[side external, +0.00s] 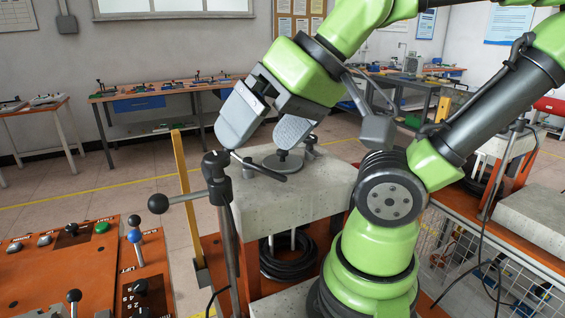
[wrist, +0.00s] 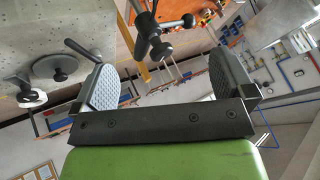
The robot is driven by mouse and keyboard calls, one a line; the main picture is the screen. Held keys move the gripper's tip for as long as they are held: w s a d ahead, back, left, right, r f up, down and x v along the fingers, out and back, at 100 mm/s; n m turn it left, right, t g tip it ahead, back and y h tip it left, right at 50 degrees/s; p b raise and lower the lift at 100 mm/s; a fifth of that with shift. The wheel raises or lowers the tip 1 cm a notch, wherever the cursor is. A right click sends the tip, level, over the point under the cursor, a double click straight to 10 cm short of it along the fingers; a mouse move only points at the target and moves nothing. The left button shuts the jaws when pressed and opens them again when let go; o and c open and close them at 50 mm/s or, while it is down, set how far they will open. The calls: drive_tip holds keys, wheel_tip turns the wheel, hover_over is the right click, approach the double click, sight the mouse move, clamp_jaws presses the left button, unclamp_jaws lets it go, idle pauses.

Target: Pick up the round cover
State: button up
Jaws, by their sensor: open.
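The round cover (side external: 272,161) is a flat grey disc with a dark knob. It lies on top of the grey concrete-like block (side external: 320,193). It also shows at the left of the wrist view (wrist: 43,68), outside the space between the fingers. My gripper (side external: 262,135) is open and empty, tilted above the block. In the side view one grey finger overlaps the area just above the cover's knob. In the wrist view both finger pads of the gripper (wrist: 165,82) show with nothing between them.
A black lever handle (side external: 258,169) reaches over the block near the cover. A dark post with a ball-ended bar (side external: 217,185) stands at the block's left front. A yellow upright bar (side external: 185,195) stands further left. An orange control panel (side external: 70,275) fills the lower left.

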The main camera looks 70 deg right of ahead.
drive_tip(key=shift+w, duration=0.1)
drive_tip(key=n+g+h, duration=0.2)
drive_tip(key=n+g, duration=0.2)
drive_tip(key=g, duration=0.2)
hover_over(282, 159)
drive_tip(key=f, duration=0.2)
drive_tip(key=shift+s+d+f, duration=0.35)
drive_tip(key=shift+d+f, duration=0.05)
wheel_tip(282, 159, down, 4)
drive_tip(key=shift+w+d+f, duration=0.1)
drive_tip(key=shift+w, duration=0.05)
drive_tip(key=shift+w+a+f, duration=0.1)
drive_tip(key=shift+f, duration=1.3)
drive_tip(key=shift+w+a+f, duration=0.1)
drive_tip(key=shift+f, duration=1.3)
drive_tip(key=c, duration=0.9)
